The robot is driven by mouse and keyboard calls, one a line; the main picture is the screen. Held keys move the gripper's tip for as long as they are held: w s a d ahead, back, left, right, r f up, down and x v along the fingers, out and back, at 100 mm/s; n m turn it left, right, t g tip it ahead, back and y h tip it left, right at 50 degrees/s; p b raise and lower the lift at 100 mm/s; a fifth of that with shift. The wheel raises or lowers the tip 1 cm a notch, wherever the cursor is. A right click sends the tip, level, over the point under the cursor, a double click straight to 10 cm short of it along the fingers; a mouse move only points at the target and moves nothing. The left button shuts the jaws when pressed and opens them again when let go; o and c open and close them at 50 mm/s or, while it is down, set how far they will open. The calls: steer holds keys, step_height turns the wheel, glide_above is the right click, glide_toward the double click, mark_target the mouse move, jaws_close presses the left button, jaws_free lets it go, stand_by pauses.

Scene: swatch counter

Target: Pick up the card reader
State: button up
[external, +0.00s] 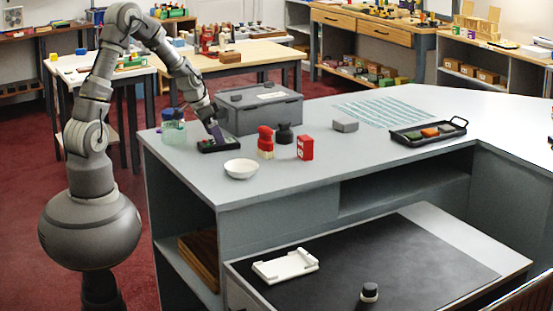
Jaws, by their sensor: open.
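My gripper (214,129) is at the left part of the grey counter, pointing down and tilted. It is open, just above or at a low dark item (222,146) with a black rim and some coloured parts. This dark item may be the card reader, but it is too small and partly covered by my gripper to be sure. I cannot tell whether the fingers touch it. A small grey block (345,125) lies farther right on the counter; I cannot tell what it is.
A glass jar (173,131) stands close left of my gripper and a grey bin (262,113) behind it. A white bowl (241,169), red bottle (265,143), black vase (285,134) and red box (305,148) stand to the right. A black tray (463,124) is farther right.

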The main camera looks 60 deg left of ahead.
steer(key=x, duration=0.2)
steer(key=shift+w+f, duration=0.2)
steer(key=shift+f, duration=0.1)
steer(key=shift+r, duration=0.1)
steer(key=c, duration=1.2)
steer(key=shift+r, duration=0.1)
